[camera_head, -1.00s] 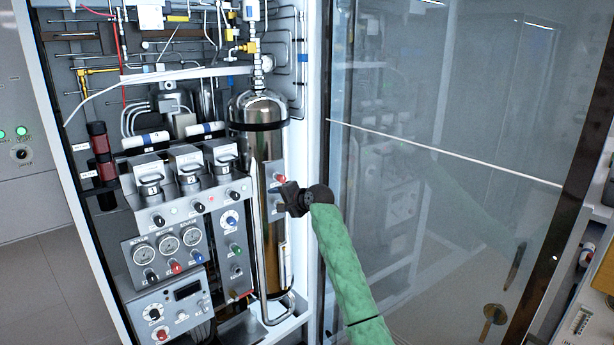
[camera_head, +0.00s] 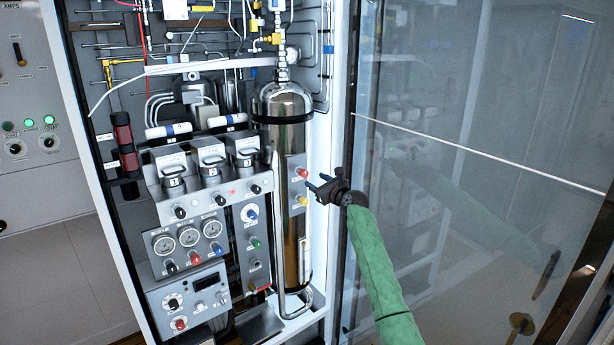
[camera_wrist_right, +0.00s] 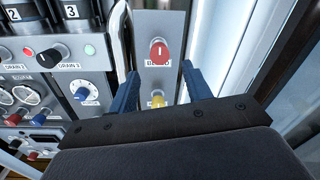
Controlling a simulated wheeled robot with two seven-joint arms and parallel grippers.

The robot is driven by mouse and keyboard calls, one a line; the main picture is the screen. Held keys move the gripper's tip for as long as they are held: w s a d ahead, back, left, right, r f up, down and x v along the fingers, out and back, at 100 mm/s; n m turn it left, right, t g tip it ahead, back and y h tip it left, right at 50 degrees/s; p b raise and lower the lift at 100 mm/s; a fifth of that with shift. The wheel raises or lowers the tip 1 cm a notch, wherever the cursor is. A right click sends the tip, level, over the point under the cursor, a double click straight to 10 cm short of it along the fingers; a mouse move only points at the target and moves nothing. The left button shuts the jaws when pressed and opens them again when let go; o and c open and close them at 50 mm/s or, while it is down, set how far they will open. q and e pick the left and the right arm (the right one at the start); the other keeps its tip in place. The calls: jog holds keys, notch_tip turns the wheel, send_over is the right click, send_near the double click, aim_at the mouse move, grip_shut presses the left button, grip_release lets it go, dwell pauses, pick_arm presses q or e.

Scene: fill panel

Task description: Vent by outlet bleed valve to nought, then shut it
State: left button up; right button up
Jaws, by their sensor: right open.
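A small grey plate beside the steel cylinder (camera_head: 285,150) carries a red knob (camera_head: 302,173) above a yellow knob (camera_head: 301,200). My right gripper (camera_head: 316,184) is open and empty, just right of the plate, apart from both knobs. In the right wrist view the red knob (camera_wrist_right: 159,52) sits upright beyond the fingertips, between their lines. The yellow knob (camera_wrist_right: 158,100) shows between the fingers, partly hidden by the gripper body. My left gripper is out of view.
A bent steel pipe (camera_head: 281,270) runs in front of the cylinder. A glass door (camera_head: 470,200) stands to the right, close to my right arm.

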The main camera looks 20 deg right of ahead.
aim_at(305, 175)
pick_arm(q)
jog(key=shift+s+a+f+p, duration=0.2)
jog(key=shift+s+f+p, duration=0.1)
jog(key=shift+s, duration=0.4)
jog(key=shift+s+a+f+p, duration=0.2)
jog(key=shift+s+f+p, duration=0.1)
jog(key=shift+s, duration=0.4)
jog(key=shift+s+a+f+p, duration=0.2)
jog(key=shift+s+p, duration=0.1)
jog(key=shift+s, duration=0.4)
pick_arm(e)
jog(key=shift+x, duration=3.45)
jog(key=shift+a, duration=0.1)
jog(key=shift+c, duration=0.2)
jog(key=c, duration=0.9)
